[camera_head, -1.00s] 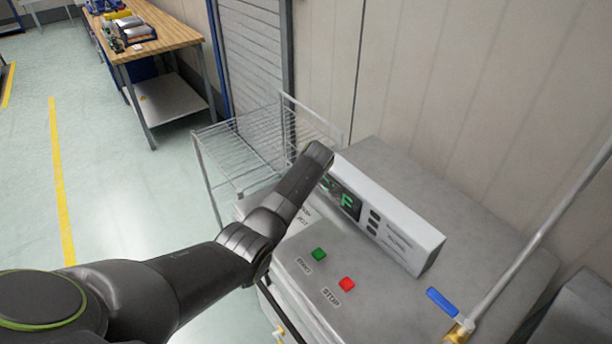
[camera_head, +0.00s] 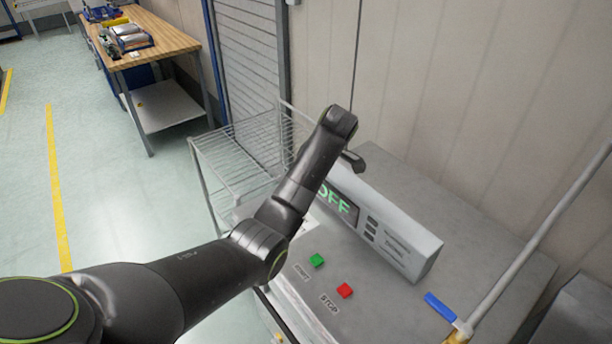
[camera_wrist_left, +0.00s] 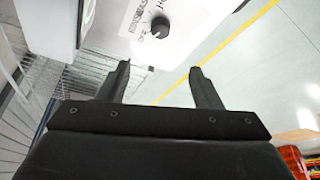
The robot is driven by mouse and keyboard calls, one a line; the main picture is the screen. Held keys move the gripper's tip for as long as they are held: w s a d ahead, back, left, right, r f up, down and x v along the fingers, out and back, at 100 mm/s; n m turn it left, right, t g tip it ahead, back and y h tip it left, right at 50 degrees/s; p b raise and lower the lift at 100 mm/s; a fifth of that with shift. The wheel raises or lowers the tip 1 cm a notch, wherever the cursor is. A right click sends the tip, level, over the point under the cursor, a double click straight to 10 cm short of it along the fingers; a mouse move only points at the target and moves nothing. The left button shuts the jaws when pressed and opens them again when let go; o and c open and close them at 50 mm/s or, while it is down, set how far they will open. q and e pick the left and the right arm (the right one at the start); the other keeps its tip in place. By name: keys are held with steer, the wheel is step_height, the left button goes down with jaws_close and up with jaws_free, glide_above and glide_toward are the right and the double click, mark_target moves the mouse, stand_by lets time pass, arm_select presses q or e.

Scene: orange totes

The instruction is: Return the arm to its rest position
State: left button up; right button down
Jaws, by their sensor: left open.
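My left arm (camera_head: 200,288) reaches from the lower left over the grey machine, its wrist end raised in front of the control box. In the left wrist view my left gripper (camera_wrist_left: 160,72) is open, with nothing between its fingers. A dark round knob (camera_wrist_left: 160,27) on a white panel lies beyond the fingertips, apart from them. In the head view the gripper is mostly hidden behind the wrist. The control box (camera_head: 402,242) has a display (camera_head: 338,203) with green letters that read OFF. My right gripper is not in view.
The machine's top (camera_head: 480,255) carries a green button (camera_head: 317,260), a red button (camera_head: 345,290) and a blue-handled valve (camera_head: 440,306) by a pipe. A wire rack (camera_head: 235,160) stands behind the arm. A wooden workbench (camera_head: 165,38) is at the back left. The floor at left is clear.

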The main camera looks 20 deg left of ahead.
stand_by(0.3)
arm_select(q)
steer(key=s+a+f+m+t+h, duration=0.1)
steer(key=s+a+f+m, duration=0.25)
steer(key=s+f, duration=0.5)
steer(key=s+a+f+m+h, duration=0.1)
steer(key=s+a+f+m, duration=0.1)
steer(key=s+f+m, duration=0.6)
steer(key=s+a+r+m+t, duration=0.1)
steer(key=s+r+m, duration=0.1)
steer(key=s, duration=1)
steer(key=s+r+m+t, duration=0.1)
steer(key=s+r+m, duration=0.1)
steer(key=s, duration=1)
step_height(320, 180, down, 31)
steer(key=a+g+h+b, duration=0.1)
steer(key=a+b, duration=0.1)
steer(key=b, duration=0.4)
steer(key=s+d+f+b, duration=0.1)
steer(key=s+f+b, duration=0.1)
steer(key=s+f, duration=0.5)
steer(key=s+f+g+b, duration=0.1)
steer(key=s+f+b, duration=0.1)
steer(key=s+f, duration=0.6)
step_height(320, 180, down, 5)
steer(key=shift+d+r, duration=0.15)
steer(key=shift+d, duration=0.25)
